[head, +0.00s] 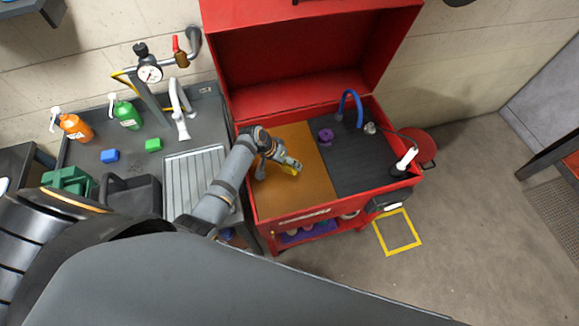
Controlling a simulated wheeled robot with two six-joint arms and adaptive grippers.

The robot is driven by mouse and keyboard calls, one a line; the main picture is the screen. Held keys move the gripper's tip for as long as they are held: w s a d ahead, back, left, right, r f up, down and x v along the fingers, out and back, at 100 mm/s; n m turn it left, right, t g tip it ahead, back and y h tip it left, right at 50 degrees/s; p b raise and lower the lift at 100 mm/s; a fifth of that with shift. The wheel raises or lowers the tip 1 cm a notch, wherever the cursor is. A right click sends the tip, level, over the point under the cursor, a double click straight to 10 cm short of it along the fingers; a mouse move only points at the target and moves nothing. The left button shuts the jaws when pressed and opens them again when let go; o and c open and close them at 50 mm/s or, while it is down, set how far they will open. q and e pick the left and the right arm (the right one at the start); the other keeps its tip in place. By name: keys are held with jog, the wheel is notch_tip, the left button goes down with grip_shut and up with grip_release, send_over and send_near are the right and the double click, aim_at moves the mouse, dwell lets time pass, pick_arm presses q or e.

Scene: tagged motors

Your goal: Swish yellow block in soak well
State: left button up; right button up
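The soak well (302,200) is the orange-brown area in the left half of the open red washer cabinet. My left gripper (289,164) is over the well, with its fingers pointing right and down. The yellow block (290,170) shows as a small patch at the fingertips, mostly hidden by them. The gripper appears shut on it. I cannot tell whether the block is below the liquid surface. My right gripper is not in view.
The red lid (300,60) stands open behind.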

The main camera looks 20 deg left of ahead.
pick_arm(q)
jog(key=shift+r, duration=2.15)
jog(key=shift+w+a+f+b, duration=0.1)
jog(key=shift+f+b, duration=0.05)
jog(key=shift+b, duration=0.15)
jog(key=a+b, duration=0.2)
jog(key=b, duration=0.5)
jog(key=shift+n+t, duration=0.3)
jog(key=shift+n, duration=0.1)
jog(key=shift+s+a+r+b, duration=0.3)
jog(key=shift+s+r+b, duration=0.45)
jog(key=shift+b, duration=0.65)
jog(key=shift+s+a+r+b, duration=0.25)
jog(key=shift+s+r+b, duration=0.25)
jog(key=shift+r+b, duration=0.65)
